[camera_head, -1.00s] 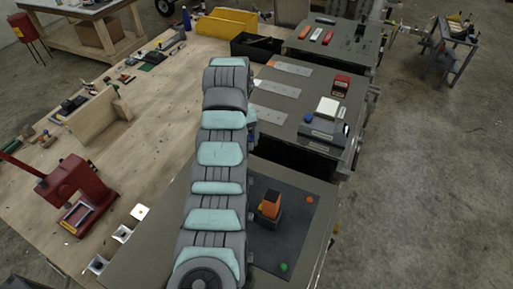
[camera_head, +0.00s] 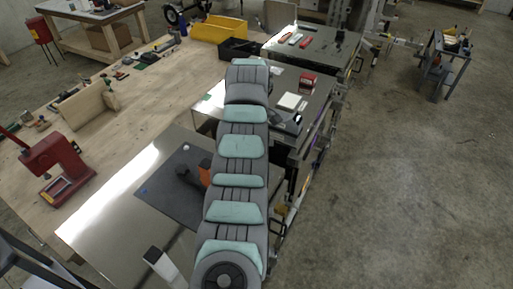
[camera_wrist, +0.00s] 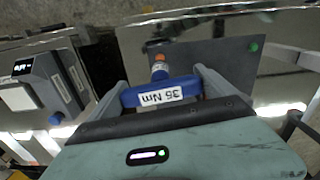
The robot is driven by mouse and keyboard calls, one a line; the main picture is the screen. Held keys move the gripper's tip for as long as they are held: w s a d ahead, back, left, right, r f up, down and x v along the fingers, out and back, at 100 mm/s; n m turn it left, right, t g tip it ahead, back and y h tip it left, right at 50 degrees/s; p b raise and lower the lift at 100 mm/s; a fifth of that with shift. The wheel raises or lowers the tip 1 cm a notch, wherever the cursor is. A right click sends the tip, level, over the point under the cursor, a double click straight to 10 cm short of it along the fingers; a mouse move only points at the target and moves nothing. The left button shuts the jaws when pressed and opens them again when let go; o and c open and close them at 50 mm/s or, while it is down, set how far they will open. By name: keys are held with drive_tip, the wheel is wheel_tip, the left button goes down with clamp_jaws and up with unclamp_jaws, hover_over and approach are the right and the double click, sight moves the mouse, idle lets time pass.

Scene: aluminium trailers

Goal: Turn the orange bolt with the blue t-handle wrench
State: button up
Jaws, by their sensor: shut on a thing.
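My gripper (camera_wrist: 161,92) is shut on the blue t-handle wrench (camera_wrist: 135,97) in the wrist view. Its crossbar lies between the two fingers and carries a white label reading "35 Nm". The wrench's shaft points away from me, towards a small orange piece (camera_wrist: 160,57), which looks like the orange bolt, over the dark mat (camera_wrist: 205,60). I cannot tell whether the wrench is seated on it. In the head view, my arm hides the gripper and the wrench. An orange block (camera_head: 205,175) with a dark part shows partly behind my arm, on the dark mat (camera_head: 165,200).
A grey box with a display (camera_wrist: 40,85) and a blue knob (camera_wrist: 55,118) stand at left in the wrist view. A green dot (camera_wrist: 253,46) marks the mat. A red press (camera_head: 55,165) stands on the wooden bench at left. Open floor (camera_head: 400,200) lies at right.

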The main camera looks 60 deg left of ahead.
drive_tip(key=shift+f+b, duration=0.2)
drive_tip(key=shift+b, duration=0.25)
drive_tip(key=shift+w+f+b, duration=0.1)
drive_tip(key=shift+f+b, duration=1.6)
drive_tip(key=shift+f, duration=1.55)
drive_tip(key=shift+r, duration=0.1)
drive_tip(key=m+b, duration=0.1)
drive_tip(key=m, duration=0.3)
drive_tip(key=shift+r+p, duration=0.8)
drive_tip(key=shift+r, duration=2.6)
